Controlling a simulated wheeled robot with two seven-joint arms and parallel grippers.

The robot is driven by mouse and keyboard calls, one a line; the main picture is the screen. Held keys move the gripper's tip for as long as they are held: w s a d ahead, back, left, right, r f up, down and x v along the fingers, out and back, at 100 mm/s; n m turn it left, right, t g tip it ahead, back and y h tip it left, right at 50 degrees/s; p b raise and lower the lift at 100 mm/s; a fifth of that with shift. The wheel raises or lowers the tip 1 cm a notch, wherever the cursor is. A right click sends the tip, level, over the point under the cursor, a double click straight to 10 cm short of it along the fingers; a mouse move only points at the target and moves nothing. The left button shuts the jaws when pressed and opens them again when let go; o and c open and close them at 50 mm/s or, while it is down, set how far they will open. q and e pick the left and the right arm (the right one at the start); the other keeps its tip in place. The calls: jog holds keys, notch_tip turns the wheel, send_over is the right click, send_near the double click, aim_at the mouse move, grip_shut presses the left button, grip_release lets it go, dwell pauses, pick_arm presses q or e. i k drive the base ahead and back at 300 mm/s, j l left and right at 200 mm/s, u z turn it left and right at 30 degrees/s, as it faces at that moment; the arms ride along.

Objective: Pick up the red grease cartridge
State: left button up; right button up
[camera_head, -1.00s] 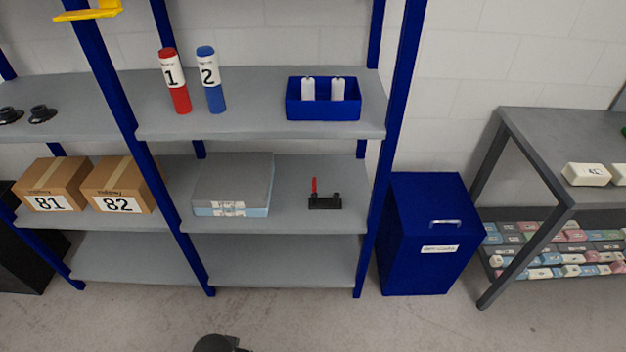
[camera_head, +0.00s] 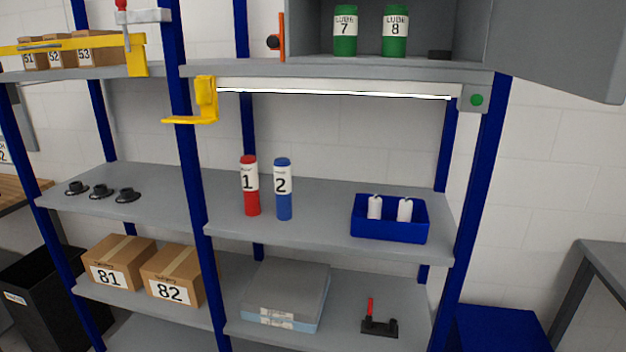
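The red grease cartridge (camera_head: 251,201) stands upright on the middle shelf (camera_head: 330,232). It has a white label with a black 1. A blue cartridge (camera_head: 284,205) with a 2 on its label stands just right of it, with a small gap between them. Nothing hides the red cartridge. Neither of my grippers shows in the head view.
A blue bin (camera_head: 390,236) with two white bottles sits right of the cartridges. A yellow bracket (camera_head: 206,100) sticks out from the left post above. A lit lamp bar (camera_head: 335,93) runs under the upper shelf. The shelf front before the cartridges is clear.

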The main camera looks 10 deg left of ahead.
aim_at(248, 163)
jog(key=i+j+z, duration=0.1)
jog(key=j, duration=0.6)
jog(key=j+z, duration=0.15)
jog(key=j, duration=0.5)
jog(key=i, duration=0.05)
